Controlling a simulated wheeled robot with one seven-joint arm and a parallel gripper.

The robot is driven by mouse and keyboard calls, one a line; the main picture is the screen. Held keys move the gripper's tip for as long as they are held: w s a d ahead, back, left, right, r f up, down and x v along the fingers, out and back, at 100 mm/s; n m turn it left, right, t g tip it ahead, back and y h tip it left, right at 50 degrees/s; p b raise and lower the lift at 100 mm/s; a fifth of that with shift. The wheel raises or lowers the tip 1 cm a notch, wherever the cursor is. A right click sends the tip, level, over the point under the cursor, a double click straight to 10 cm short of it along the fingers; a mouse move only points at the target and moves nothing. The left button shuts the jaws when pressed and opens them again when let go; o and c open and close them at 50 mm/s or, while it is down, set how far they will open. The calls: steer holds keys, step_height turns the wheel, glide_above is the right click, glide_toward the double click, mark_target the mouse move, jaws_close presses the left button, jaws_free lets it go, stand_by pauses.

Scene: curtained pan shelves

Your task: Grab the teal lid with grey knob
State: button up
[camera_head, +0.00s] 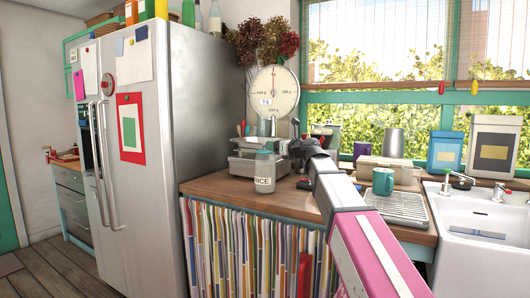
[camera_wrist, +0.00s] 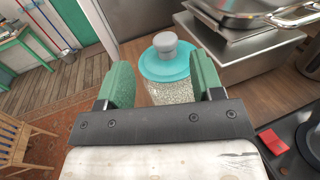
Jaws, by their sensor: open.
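The teal lid (camera_wrist: 166,66) with its grey knob (camera_wrist: 165,42) sits on a glass jar (camera_wrist: 172,92) with pale, grainy contents. In the head view the jar (camera_head: 264,175) is labelled RICE and stands upright near the counter's front edge; its lid (camera_head: 264,154) looks small and pale there. My gripper (camera_wrist: 160,70) is open, with one green finger on each side of the lid in the wrist view. The lid shows between and beyond the fingers; I cannot tell whether they touch it. In the head view my arm hides most of the gripper.
A weighing scale (camera_head: 272,95) stands right behind the jar, its metal pan (camera_wrist: 255,12) close to the right finger. A teal mug (camera_head: 383,181) and a drying rack (camera_head: 396,208) are to the right, by the sink (camera_head: 480,225). The fridge (camera_head: 175,120) is left.

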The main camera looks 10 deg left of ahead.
steer(key=shift+w+x, duration=0.2)
steer(key=shift+x, duration=2.5)
steer(key=shift+d+f, duration=0.15)
steer(key=shift+d, duration=0.05)
steer(key=c, duration=1)
